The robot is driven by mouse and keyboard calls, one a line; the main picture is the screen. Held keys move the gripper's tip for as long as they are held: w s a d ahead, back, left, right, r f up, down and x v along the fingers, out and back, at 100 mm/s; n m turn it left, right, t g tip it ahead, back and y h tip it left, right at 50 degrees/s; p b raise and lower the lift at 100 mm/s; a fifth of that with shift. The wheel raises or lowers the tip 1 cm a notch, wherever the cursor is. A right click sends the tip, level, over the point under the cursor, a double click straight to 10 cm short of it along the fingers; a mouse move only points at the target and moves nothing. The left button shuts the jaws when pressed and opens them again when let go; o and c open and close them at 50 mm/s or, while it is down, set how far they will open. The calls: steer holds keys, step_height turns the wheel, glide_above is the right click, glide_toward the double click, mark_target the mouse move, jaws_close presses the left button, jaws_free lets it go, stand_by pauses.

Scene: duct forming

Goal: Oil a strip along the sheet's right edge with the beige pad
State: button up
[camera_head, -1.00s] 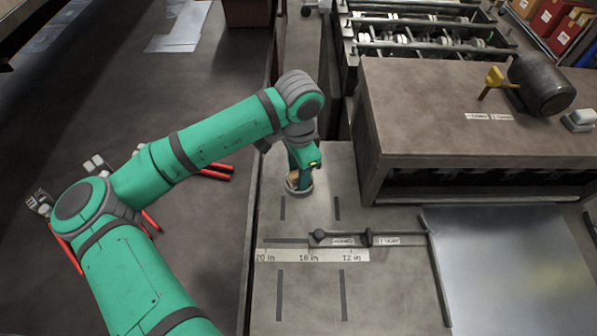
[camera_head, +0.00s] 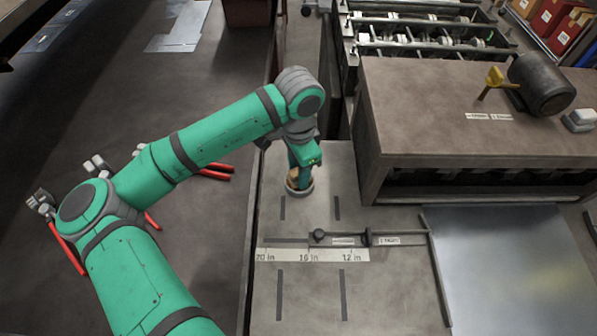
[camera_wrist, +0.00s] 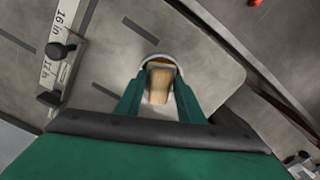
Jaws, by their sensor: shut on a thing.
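The beige pad (camera_wrist: 159,84) is between my gripper's fingers, inside or just over a small round dish (camera_head: 299,190) on the table's left part. My gripper (camera_head: 298,176) points down at the dish and is shut on the pad; it also shows in the wrist view (camera_wrist: 160,100). The pad's lower end is partly hidden by the dish rim. The shiny metal sheet (camera_head: 515,260) lies flat at the right, in front of the brown machine housing, well apart from my gripper.
A fence bar with a knob (camera_head: 319,236) and a ruler strip (camera_head: 280,256) lie between dish and sheet. The brown housing (camera_head: 470,110) rises behind the sheet. Red-handled tools (camera_head: 215,172) lie on the left bench, behind my arm.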

steer(key=shift+r, duration=3.1)
